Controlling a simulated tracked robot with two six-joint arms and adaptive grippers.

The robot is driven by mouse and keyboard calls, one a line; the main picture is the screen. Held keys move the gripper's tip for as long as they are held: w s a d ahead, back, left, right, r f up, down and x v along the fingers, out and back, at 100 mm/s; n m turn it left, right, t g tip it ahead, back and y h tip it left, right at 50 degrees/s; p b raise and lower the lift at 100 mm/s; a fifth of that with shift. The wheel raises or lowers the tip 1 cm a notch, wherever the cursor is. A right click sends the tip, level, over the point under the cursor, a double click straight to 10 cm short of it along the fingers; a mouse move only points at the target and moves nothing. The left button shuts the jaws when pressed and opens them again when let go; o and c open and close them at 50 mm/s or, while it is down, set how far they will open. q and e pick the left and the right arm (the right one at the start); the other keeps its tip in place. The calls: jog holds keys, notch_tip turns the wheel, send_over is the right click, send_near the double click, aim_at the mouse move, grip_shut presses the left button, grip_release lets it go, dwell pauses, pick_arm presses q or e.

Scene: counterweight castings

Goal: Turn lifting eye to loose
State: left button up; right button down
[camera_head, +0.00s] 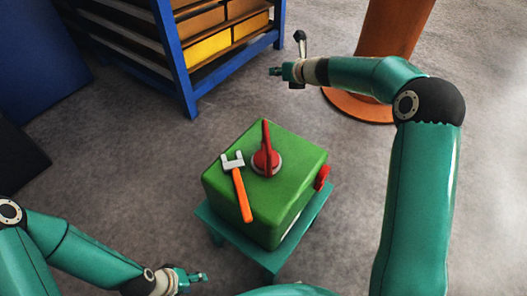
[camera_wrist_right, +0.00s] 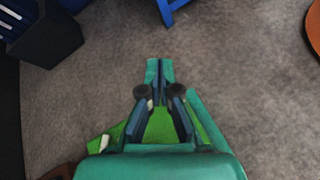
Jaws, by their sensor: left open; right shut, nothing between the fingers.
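The green casting (camera_head: 225,180) sits on a teal stand (camera_head: 268,262) in the head view. The red lifting eye (camera_head: 266,155) stands upright on its top, on a pale round base. A spanner-like tool with an orange handle (camera_head: 242,195) lies on the top, left of the eye. My left gripper (camera_head: 200,277) is open and empty, low in the view, apart from the casting. My right gripper (camera_head: 274,71) is shut and empty, beyond the casting towards the rack. In the right wrist view its fingertips (camera_wrist_right: 160,68) are together, and part of the green casting (camera_wrist_right: 160,128) shows behind them.
A blue rack (camera_head: 182,75) with yellow and orange boxes (camera_head: 207,47) stands at the back left. An orange-brown column on a round base (camera_head: 358,106) stands behind my right arm. A red knob (camera_head: 322,177) sticks out of the casting's right side. Grey floor around the stand is clear.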

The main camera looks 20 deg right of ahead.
jog(key=s+a+m+g+h+p, duration=0.25)
jog(key=a+m+h, duration=0.25)
jog(key=a+m, duration=0.45)
jog(key=s+a+f+m+g+h+p, duration=0.15)
jog(key=s+a+m+g, duration=0.3)
jog(key=s, duration=0.55)
jog(key=s+a+f+m+g+p, duration=0.2)
jog(key=s+a+m+g, duration=0.25)
jog(key=s, duration=0.45)
send_near(267, 174)
jog(key=a+f, duration=0.4)
jog(key=shift+w+f+p, duration=0.2)
jog(key=shift+f+p, duration=0.05)
jog(key=shift+p, duration=0.15)
jog(key=d+p, duration=0.1)
jog(key=d, duration=0.2)
jog(key=shift+d, duration=0.2)
pick_arm(q)
notch_tip(267, 174, up, 9)
pick_arm(e)
jog(key=shift+d+f, duration=0.1)
jog(key=shift+d, duration=0.25)
pick_arm(q)
jog(key=shift+f, duration=0.35)
pick_arm(e)
jog(key=shift+s+d+n, duration=0.25)
jog(key=shift+d+n, duration=0.15)
jog(key=shift+n, duration=0.35)
